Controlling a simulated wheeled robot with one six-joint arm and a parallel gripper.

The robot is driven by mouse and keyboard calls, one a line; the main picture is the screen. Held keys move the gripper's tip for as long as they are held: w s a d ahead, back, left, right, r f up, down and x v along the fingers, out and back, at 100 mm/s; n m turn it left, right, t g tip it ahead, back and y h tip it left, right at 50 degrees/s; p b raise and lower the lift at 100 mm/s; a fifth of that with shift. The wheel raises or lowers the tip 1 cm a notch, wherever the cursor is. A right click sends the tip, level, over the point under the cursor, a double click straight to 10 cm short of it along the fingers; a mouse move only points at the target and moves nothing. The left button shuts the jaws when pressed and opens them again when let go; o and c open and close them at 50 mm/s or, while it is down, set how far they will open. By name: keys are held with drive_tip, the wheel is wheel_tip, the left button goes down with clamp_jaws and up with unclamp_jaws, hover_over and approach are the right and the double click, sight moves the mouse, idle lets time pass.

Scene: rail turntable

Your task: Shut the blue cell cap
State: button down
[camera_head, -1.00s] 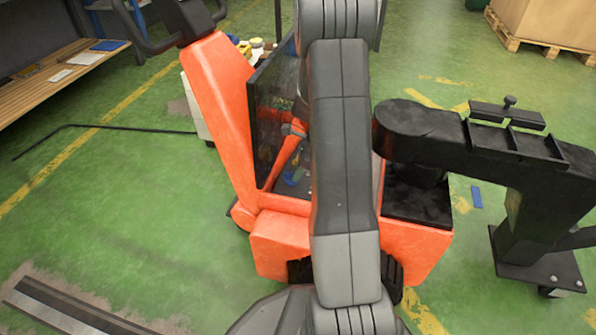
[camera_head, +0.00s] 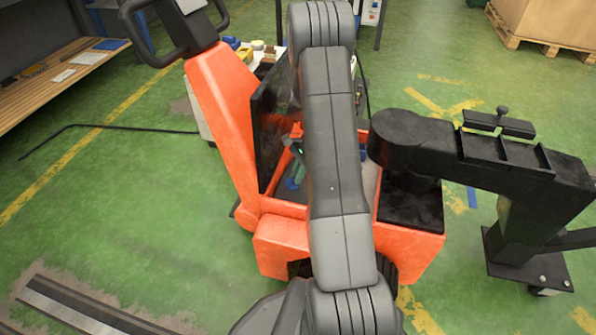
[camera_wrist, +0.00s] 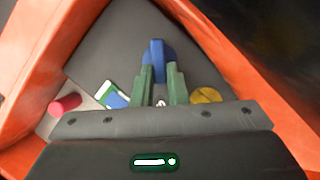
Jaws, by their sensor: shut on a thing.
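The blue cell cap (camera_wrist: 157,50) shows in the wrist view as an upright blue piece with a rounded blue part behind it. My gripper (camera_wrist: 159,74) has two green fingers, one on each side of the blue piece, and is shut on it. The fingers hide its lower part, so I cannot tell whether the cap is fully seated. In the head view my own arm hides most of the gripper and the cap. Only part of my wrist with a green light and a bluish-green bit (camera_head: 297,178) show inside the orange vehicle (camera_head: 285,245).
Orange walls (camera_wrist: 45,60) enclose the grey floor around my gripper. A red cylinder (camera_wrist: 65,104), a white, green and blue item (camera_wrist: 113,95) and a yellow round piece (camera_wrist: 206,95) lie near the fingers. A black bracket stand (camera_head: 520,165) is close on the right.

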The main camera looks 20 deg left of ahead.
drive_tip(key=shift+a+n, duration=0.1)
drive_tip(key=shift+n, duration=0.4)
drive_tip(key=c, duration=1.4)
unclamp_jaws()
drive_tip(key=shift+c, duration=0.2)
drive_tip(key=p+v, duration=0.4)
drive_tip(key=v, duration=0.9)
drive_tip(key=shift+w+r+p, duration=0.2)
drive_tip(key=shift+r+p, duration=0.2)
drive_tip(key=shift+a, duration=0.1)
